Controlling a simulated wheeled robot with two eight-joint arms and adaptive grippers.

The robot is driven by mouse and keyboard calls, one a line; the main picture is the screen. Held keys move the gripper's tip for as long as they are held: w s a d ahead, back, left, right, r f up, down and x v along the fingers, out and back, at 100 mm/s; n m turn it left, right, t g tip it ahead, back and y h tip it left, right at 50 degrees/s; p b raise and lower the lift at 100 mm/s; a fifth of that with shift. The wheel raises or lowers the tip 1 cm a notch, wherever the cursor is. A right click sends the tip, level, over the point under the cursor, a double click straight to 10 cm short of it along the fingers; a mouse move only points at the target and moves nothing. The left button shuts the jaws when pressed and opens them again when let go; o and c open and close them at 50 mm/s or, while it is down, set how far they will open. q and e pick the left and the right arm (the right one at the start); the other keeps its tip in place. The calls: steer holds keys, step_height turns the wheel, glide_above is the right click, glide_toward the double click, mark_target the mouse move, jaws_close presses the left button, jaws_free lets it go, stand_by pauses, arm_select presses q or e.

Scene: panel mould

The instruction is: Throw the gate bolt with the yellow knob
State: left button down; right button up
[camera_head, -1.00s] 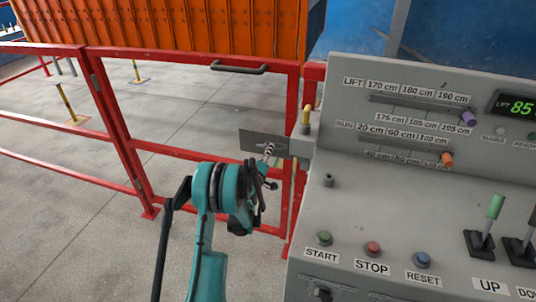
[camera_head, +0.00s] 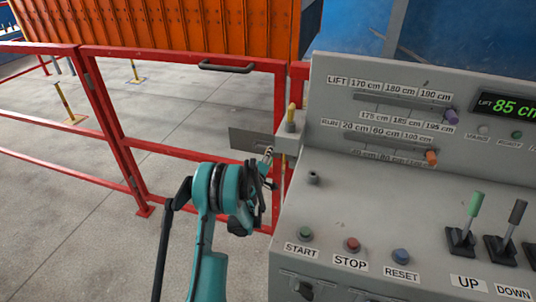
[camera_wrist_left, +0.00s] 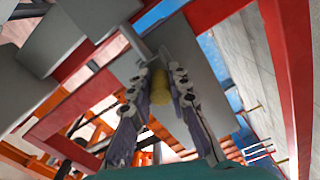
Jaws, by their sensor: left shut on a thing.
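The yellow knob (camera_wrist_left: 160,91) shows in the left wrist view between the two fingers of my left gripper (camera_wrist_left: 159,88). The gripper is shut on it. In the head view my left gripper (camera_head: 267,158) is at the right end of the grey plate (camera_head: 247,141) on the red gate (camera_head: 190,157), close to the console's left side. The knob is hidden by the fingers there, and the bolt itself cannot be made out. My right gripper is not in view.
The grey console (camera_head: 400,215) with buttons and levers fills the right side. A grey block with an upright yellow piece (camera_head: 291,113) stands at its left edge. A dark handle (camera_head: 228,67) is on the gate's top rail. Open floor lies behind the gate.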

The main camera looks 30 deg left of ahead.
arm_select(q)
steer(key=c, duration=1.4)
jaws_free()
steer(key=shift+w+d, duration=0.1)
steer(key=shift+d, duration=0.2)
steer(key=shift+c, duration=0.2)
steer(key=shift+a, duration=0.1)
steer(key=v, duration=0.7)
steer(key=shift+s, duration=0.25)
